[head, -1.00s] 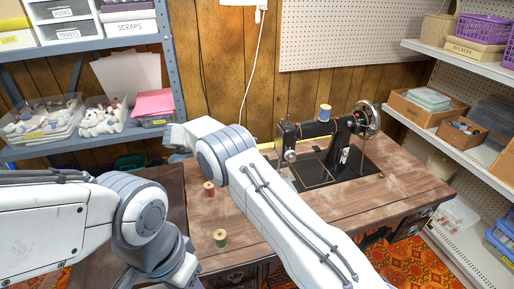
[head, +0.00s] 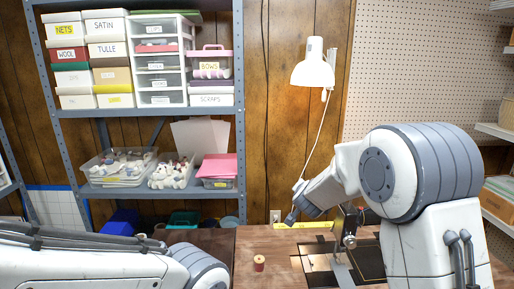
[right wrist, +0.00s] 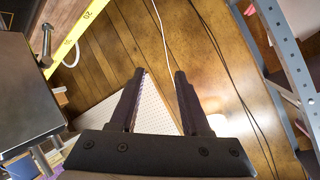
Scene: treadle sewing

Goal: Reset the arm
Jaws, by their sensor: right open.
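My right arm reaches in from the right in the head view, folded over the sewing table (head: 275,243); its gripper is not clear there. In the right wrist view my right gripper (right wrist: 160,75) is open with nothing between its fingers, the wood-panelled wall and cord beyond. The black sewing machine (head: 348,228) is mostly hidden behind my right arm. My left arm comes in low at the left; its gripper is out of view. A wooden thread spool (head: 259,263) with red thread stands on the table.
A yellow measuring tape (head: 304,226) lies near the back of the table; it also shows in the right wrist view (right wrist: 82,30). A white lamp (head: 313,65) hangs on the wall. A grey shelf (head: 150,112) with boxes stands at the left. White shelves stand at the right.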

